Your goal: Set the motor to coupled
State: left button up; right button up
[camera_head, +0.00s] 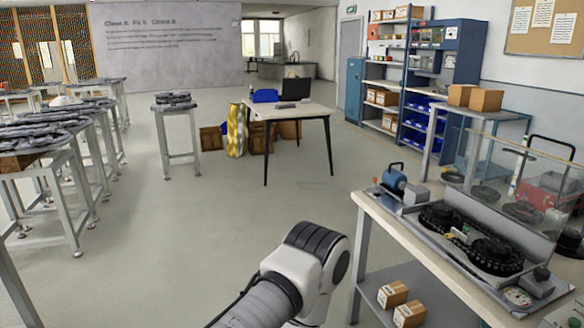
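A small blue motor (394,180) with a dark loop handle sits at the far left end of the bench (376,216) on the right. I cannot tell from here whether the motor is coupled to the track. One of my arms shows in the bottom middle, left of the bench, and its gripper is out of sight. No gripper shows in the view.
Small cardboard boxes (393,294) lie on the bench's lower shelf. A grey box with a round dial (517,297) is at the near end. A white table (300,112) stands further back. Stools (176,124) line the left. The floor between is clear.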

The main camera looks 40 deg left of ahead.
aim_at(394, 181)
jog(key=u, duration=0.6)
jog(key=i+j+z, duration=0.25)
jog(key=i+j, duration=0.3)
jog(key=i+j+z, duration=0.25)
jog(key=i+j, duration=0.25)
jog(key=j, duration=0.25)
jog(key=i+j+z, duration=0.3)
jog(key=i+j, duration=0.15)
jog(key=j, duration=0.3)
jog(key=i+j+z, duration=0.1)
jog(key=j, duration=0.35)
jog(key=i+j+z, duration=0.15)
jog(key=j, duration=0.25)
jog(key=i, duration=0.1)
